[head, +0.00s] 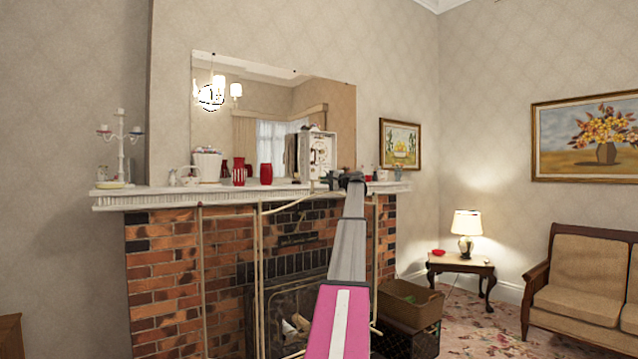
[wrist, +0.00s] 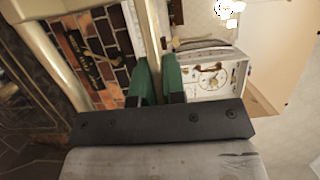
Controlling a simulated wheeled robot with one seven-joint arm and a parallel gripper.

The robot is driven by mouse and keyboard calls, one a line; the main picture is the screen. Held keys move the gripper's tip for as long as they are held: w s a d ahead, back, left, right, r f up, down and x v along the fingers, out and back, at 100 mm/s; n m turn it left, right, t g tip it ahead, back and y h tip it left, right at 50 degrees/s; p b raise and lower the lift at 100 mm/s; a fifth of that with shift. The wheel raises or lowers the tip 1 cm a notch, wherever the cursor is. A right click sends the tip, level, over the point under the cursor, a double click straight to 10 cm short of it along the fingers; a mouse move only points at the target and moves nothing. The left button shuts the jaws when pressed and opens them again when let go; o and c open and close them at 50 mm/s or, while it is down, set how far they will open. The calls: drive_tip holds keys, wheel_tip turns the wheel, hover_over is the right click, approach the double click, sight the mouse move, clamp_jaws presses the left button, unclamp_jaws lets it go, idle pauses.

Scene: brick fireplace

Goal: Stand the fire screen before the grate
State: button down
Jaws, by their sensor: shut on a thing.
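The fire screen (head: 259,270) is a thin cream-coloured frame with upright bars and a slightly curved top rail. It stands upright in front of the brick fireplace, and the bricks show through it. The grate (head: 290,320) is the dark opening low in the fireplace, seen behind the bars and partly hidden by my arm. My gripper (head: 345,180) is at the screen's top rail, level with the mantel. In the wrist view my gripper's green fingers (wrist: 158,72) are shut on a cream bar of the screen (wrist: 151,35). The screen's lower edge is out of view, so I cannot tell whether it touches the floor.
The mantel shelf (head: 150,200) holds a white clock (head: 320,152), red jars and a candle holder. A box and dark crate (head: 410,340) stand right of the hearth. A side table (head: 460,266) with a lamp and a sofa (head: 590,280) are farther right.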

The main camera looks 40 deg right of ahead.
drive_tip(key=d, duration=1.2)
drive_tip(key=shift+r, duration=0.15)
idle(0.9)
idle(1.1)
